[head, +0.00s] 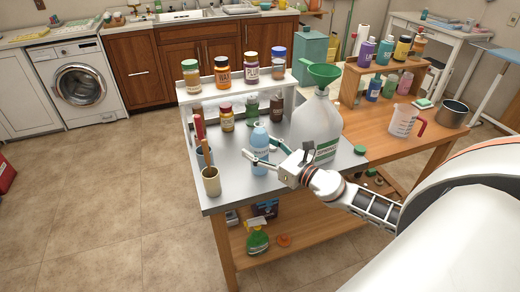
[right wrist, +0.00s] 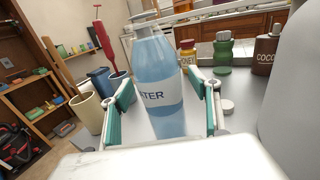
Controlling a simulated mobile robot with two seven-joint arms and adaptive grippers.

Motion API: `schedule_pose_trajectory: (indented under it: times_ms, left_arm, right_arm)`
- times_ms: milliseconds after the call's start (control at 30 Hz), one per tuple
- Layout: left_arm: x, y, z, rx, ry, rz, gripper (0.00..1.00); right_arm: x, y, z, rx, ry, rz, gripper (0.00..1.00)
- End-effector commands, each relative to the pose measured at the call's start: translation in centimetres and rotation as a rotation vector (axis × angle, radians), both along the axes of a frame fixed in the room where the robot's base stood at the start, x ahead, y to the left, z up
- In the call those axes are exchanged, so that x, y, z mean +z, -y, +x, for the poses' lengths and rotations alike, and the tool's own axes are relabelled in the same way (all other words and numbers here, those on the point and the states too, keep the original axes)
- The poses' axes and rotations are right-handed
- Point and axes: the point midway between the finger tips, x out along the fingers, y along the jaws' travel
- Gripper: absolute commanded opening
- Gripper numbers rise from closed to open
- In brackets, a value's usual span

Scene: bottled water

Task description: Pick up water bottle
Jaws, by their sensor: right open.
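A light blue water bottle (head: 260,150) with a white label stands upright on the grey tabletop (head: 233,193), near its front middle. In the right wrist view the bottle (right wrist: 155,75) reads "ATER" and stands between the two green-padded fingers. My right gripper (head: 265,152) reaches in from the right at the bottle's height. Its fingers (right wrist: 165,100) are open, one on each side of the bottle, with a gap visible on both sides. My left gripper is not in view.
A beige cup (head: 211,182) with a wooden handle stands left of the bottle. A large clear jug (head: 317,128) with a green funnel (head: 323,76) stands close behind my right gripper. A white shelf (head: 240,94) with several jars is behind. A measuring cup (head: 403,121) stands farther right.

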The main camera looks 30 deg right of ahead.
Motion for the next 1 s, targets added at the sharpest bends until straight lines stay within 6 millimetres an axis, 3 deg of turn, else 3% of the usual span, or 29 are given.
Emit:
schedule_pose_trajectory:
  times_ms: [267, 500, 1000]
  left_arm:
    - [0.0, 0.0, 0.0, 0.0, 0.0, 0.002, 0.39]
    - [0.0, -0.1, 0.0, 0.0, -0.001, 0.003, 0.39]
    - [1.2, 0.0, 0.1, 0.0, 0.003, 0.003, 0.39]
  right_arm:
    - [-0.1, -0.1, 0.2, 0.001, -0.001, 0.0, 0.62]
    - [-0.1, -0.1, 0.2, 0.0, -0.001, 0.001, 0.06]
    - [1.4, -0.1, 0.3, 0.001, 0.005, 0.0, 0.06]
